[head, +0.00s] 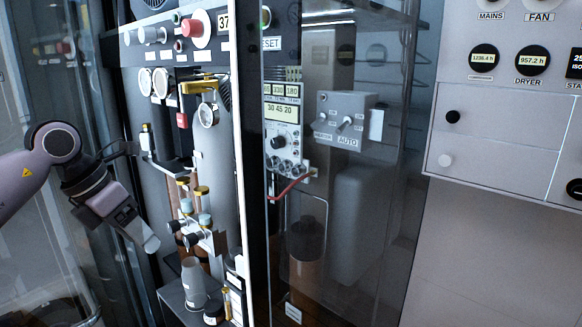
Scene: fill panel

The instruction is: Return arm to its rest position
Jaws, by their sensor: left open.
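My left arm comes in from the left edge, and my left gripper (143,234) hangs in front of the fill panel (226,165). Its pale finger points down and to the right, and the jaws are open with nothing seen between them. The gripper is left of the small valves with dark knobs (187,226) and above the grey cone-shaped vessel (194,282). It looks apart from them, though the depth is hard to judge. My right gripper is not in view.
A red button (192,27) and a brass fitting with a gauge (208,112) stick out from the panel. A clear glass door (345,215) covers the middle section. A grey control cabinet (495,130) stands at the right. Glass (30,90) also shows behind my left arm.

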